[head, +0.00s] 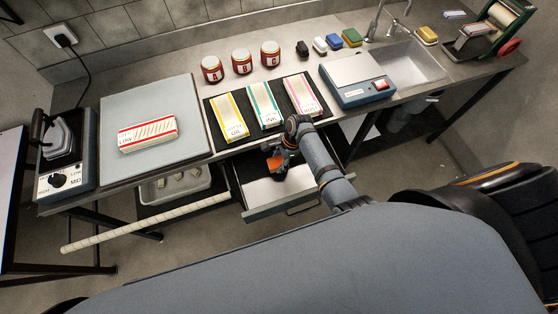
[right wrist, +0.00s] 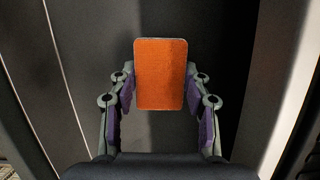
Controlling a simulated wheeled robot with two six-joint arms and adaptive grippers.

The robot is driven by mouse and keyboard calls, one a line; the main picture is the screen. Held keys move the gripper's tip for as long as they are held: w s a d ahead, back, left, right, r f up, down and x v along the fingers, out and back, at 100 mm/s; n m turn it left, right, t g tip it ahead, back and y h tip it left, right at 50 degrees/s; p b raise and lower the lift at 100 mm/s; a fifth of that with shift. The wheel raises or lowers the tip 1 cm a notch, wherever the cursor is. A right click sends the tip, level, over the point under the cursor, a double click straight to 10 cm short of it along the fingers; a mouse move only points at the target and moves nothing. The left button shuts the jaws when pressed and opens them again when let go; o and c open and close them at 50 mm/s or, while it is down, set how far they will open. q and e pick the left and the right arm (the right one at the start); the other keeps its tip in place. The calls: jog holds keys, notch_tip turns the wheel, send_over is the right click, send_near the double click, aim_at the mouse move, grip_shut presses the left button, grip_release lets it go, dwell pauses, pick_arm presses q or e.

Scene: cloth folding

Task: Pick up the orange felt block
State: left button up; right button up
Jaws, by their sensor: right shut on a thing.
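The orange felt block (right wrist: 160,73) is a flat upright rectangle in the right wrist view, between the two fingers of my right gripper (right wrist: 160,92). The fingers press on its left and right sides, so the gripper is shut on it. In the head view my right gripper (head: 279,163) reaches down over the open drawer (head: 262,195), and a small orange part of the block shows there beside it. I cannot tell whether the block touches the drawer floor. My left gripper is out of view.
Above the drawer, the counter holds a dark mat (head: 220,137) with three labelled strips, a blue-grey device (head: 351,83) and several small coloured blocks. Three red jars (head: 241,62) stand at the back. A grey board (head: 150,95) with a striped block lies left.

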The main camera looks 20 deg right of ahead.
jog(key=s+a+r+p, duration=0.2)
jog(key=s+r+p, duration=0.6)
jog(key=s+r, duration=0.3)
jog(key=s, duration=0.2)
jog(key=shift+s+a, duration=0.3)
jog(key=shift+s, duration=0.1)
jog(key=shift+r, duration=0.1)
